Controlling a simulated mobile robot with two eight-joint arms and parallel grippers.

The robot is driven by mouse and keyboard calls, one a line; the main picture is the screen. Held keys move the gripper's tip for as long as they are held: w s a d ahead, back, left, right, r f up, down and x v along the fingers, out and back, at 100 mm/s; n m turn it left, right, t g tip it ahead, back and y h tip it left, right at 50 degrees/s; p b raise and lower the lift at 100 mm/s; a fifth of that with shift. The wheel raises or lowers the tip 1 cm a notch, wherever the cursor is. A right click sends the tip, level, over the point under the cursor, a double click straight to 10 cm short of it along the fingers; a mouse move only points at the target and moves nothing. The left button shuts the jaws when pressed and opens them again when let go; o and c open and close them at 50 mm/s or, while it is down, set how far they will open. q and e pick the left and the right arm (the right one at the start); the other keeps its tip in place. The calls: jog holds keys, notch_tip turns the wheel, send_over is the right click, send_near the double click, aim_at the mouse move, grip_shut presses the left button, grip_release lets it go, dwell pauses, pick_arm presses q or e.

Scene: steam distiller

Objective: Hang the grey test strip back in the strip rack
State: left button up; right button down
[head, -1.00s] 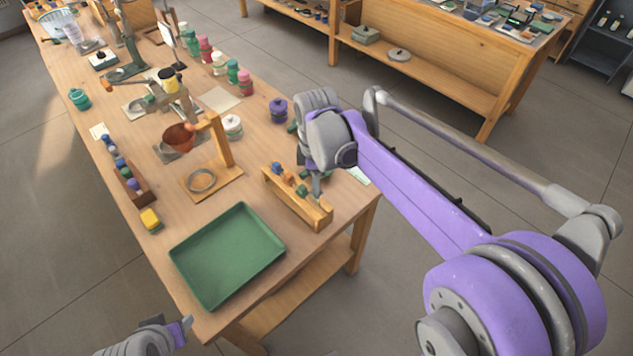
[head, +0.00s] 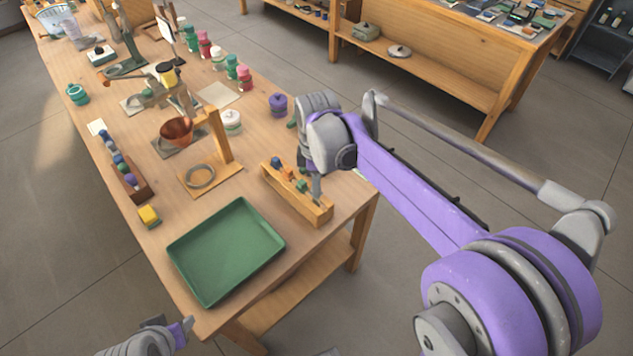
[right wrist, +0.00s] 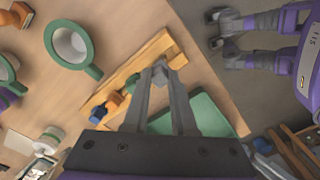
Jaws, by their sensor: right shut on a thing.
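The strip rack (head: 312,211) is a long light-wood block at the table's right edge, with blue and orange-green pieces in it. It also shows in the right wrist view (right wrist: 176,59). My right gripper (head: 316,197) is at the rack's near half. In the right wrist view its fingertips (right wrist: 160,68) close together over the rack, on a small grey thing that looks like the grey test strip. The fingers hide most of it, so I cannot tell whether it touches the rack. My left gripper (head: 182,328) is low at the front left; its jaw opening is unclear.
A green tray (head: 180,247) lies left of the rack. A wooden stand (head: 228,160) with a ring on its base and a copper funnel (head: 176,131) are behind it. A purple jar (head: 278,104) stands beyond the rack. A green-rimmed round thing (right wrist: 92,70) is near the gripper.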

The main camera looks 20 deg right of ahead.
jog(key=shift+f, duration=0.25)
dwell(0.4)
jog(key=shift+f+b, duration=0.8)
jog(key=shift+f, duration=0.3)
jog(key=c, duration=0.6)
grip_release()
jog(key=shift+c, duration=0.2)
jog(key=shift+r+p, duration=2.25)
jog(key=shift+r, duration=1.35)
